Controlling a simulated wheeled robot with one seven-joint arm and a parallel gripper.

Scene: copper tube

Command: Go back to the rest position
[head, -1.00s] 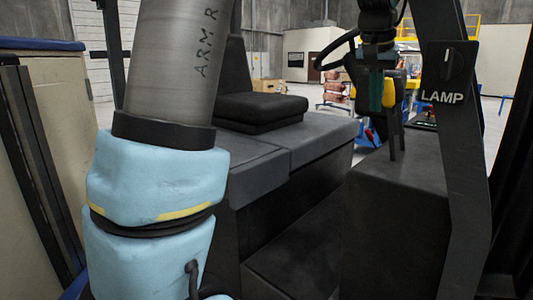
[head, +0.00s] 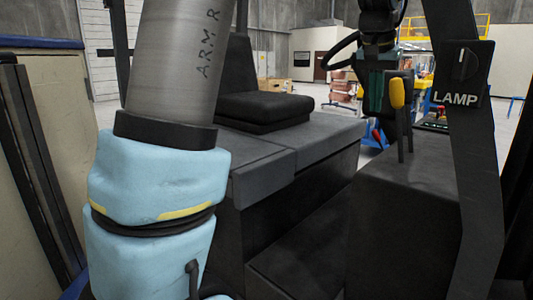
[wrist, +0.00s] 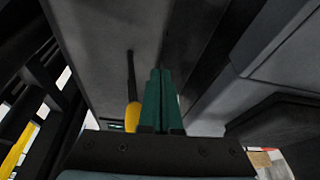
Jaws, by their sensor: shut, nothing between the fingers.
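My gripper (head: 376,100) is in the upper right of the head view, pointing down over the dark console. Its green fingers are together with nothing between them, which also shows in the wrist view (wrist: 160,100). In the head view a yellow-knobbed lever (head: 397,94) stands just to the right of the fingers. In the wrist view the yellow knob (wrist: 132,118) shows just left of the fingers, partly behind the gripper body. I cannot tell the exact gap between them.
A black seat (head: 262,105) sits left of the console (head: 420,200), with a recess between. A dark post with a LAMP switch (head: 462,72) rises right of my gripper. Open floor lies behind, with reddish coils (head: 345,88) on a rack.

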